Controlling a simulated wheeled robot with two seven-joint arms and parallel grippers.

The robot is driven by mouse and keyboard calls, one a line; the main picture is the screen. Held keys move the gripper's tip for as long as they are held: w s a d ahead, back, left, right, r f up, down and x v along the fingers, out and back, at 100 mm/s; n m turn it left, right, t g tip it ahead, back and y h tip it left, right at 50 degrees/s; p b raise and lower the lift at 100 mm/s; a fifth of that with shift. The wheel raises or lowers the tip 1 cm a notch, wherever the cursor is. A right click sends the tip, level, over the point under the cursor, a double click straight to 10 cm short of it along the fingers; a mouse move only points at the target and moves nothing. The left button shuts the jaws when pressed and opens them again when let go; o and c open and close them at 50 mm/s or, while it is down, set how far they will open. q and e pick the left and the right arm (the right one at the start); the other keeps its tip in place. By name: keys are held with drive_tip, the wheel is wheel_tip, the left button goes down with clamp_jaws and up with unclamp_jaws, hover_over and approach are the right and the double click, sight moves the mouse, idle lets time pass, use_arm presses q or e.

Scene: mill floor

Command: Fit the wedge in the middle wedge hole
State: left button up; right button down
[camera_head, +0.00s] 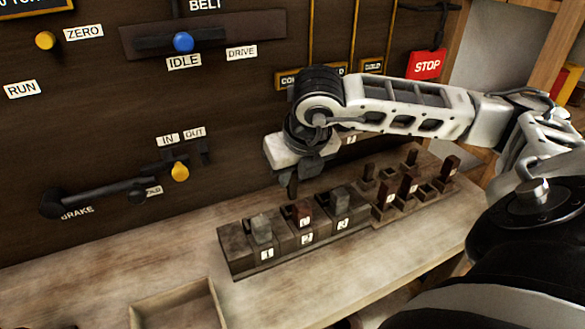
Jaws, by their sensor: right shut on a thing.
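My right gripper (292,176) points down above the back edge of the numbered block. It is shut on a small dark brown piece (292,188), seemingly the wedge, whose lower end shows below the fingers. The dark block (238,252) has three positions with white tags 1, 2 and 3. A grey piece (262,229) stands at 1 and another grey piece (341,198) at 3. At the middle position, a reddish-brown part (302,213) shows; I cannot tell whether it is a piece or the hole. The held piece is behind and above it. My left gripper is out of view.
A rack (377,222) with several upright brown pieces stands right of the block. An empty shallow wooden tray (178,306) is at the front left. Behind is a dark panel with levers, knobs and a red STOP sign (427,65).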

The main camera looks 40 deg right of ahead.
sight(293, 199)
drive_tip(key=shift+f, duration=0.5)
drive_tip(key=shift+f+b, duration=0.7)
drive_tip(key=shift+f, duration=0.55)
drive_tip(key=shift+s+f+b, duration=0.15)
drive_tip(key=shift+f+b, duration=0.4)
drive_tip(key=shift+b, duration=0.05)
drive_tip(key=shift+f+b, duration=0.5)
drive_tip(key=shift+f, duration=0.1)
drive_tip(key=shift+f+b, duration=0.25)
drive_tip(key=shift+b, duration=0.05)
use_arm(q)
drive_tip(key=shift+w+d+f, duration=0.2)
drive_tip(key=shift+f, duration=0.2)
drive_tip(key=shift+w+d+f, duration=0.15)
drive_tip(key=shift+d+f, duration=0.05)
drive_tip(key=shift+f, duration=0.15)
